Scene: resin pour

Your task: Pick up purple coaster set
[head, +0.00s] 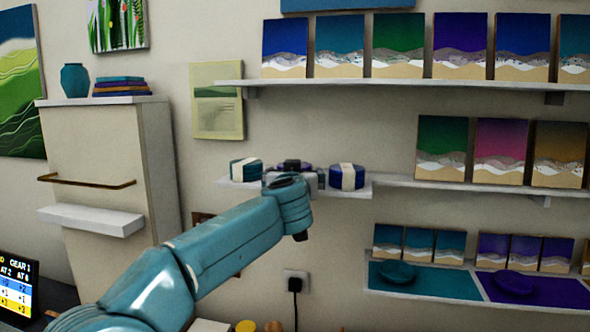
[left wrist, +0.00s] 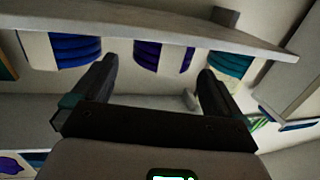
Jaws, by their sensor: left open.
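The purple coaster set (head: 293,164) sits in the middle of a small white wall shelf, largely hidden behind my left wrist in the head view. In the left wrist view, which is upside down, the purple coaster set (left wrist: 148,55) is a round stack with a pale band. My left gripper (left wrist: 157,72) is open, with one finger to each side of the purple set in the picture. No contact is visible. I cannot tell how far the fingertips are from it. My right gripper is not in view.
A teal coaster set (head: 246,169) and a blue coaster set (head: 347,177) flank the purple one on the small shelf (head: 362,189). A longer shelf (head: 395,182) with pictures adjoins on the right. A pale cabinet (head: 105,170) stands at left.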

